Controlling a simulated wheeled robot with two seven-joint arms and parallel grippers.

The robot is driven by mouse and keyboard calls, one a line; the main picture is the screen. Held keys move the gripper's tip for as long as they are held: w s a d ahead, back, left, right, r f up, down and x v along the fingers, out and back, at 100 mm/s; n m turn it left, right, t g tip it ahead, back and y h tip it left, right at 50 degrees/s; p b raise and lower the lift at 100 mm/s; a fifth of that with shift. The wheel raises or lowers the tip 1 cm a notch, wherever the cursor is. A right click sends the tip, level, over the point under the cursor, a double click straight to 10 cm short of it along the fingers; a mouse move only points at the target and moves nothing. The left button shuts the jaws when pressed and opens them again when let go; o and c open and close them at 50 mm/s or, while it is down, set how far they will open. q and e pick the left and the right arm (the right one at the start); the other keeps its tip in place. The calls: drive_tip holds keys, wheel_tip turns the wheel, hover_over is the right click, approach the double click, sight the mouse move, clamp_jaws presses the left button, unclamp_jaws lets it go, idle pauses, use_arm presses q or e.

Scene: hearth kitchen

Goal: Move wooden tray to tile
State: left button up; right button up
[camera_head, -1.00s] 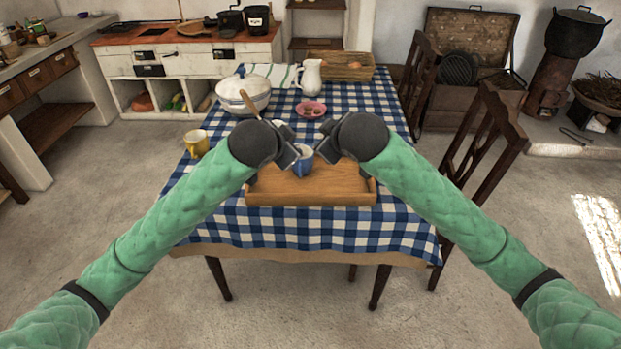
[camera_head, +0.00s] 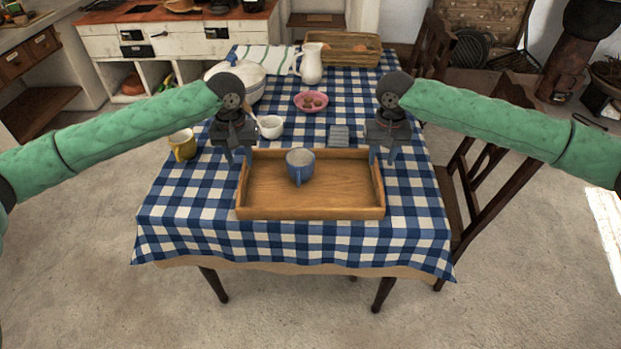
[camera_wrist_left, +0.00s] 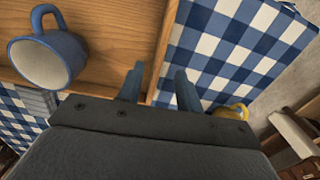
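The wooden tray (camera_head: 335,197) lies on the checked tablecloth near the table's front. A blue mug (camera_head: 301,166) stands in it; the mug also shows in the left wrist view (camera_wrist_left: 45,62). My left gripper (camera_head: 239,157) is open, pointing down at the tray's left wall. In the left wrist view its fingers (camera_wrist_left: 159,88) lie either side of that wall (camera_wrist_left: 164,45). My right gripper (camera_head: 382,157) points down at the tray's right wall, its fingers apart. Contact with the walls cannot be told. A small grey ribbed square (camera_head: 339,135) lies behind the tray; I cannot tell whether it is the tile.
A yellow mug (camera_head: 183,146) and white cup (camera_head: 271,126) stand near my left gripper. A pink plate (camera_head: 311,101), white pitcher (camera_head: 312,64), large white bowl (camera_head: 252,83) and wicker basket (camera_head: 343,48) are farther back. A chair (camera_head: 487,165) stands at the right.

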sight(243, 172)
drive_tip(key=shift+s, duration=0.1)
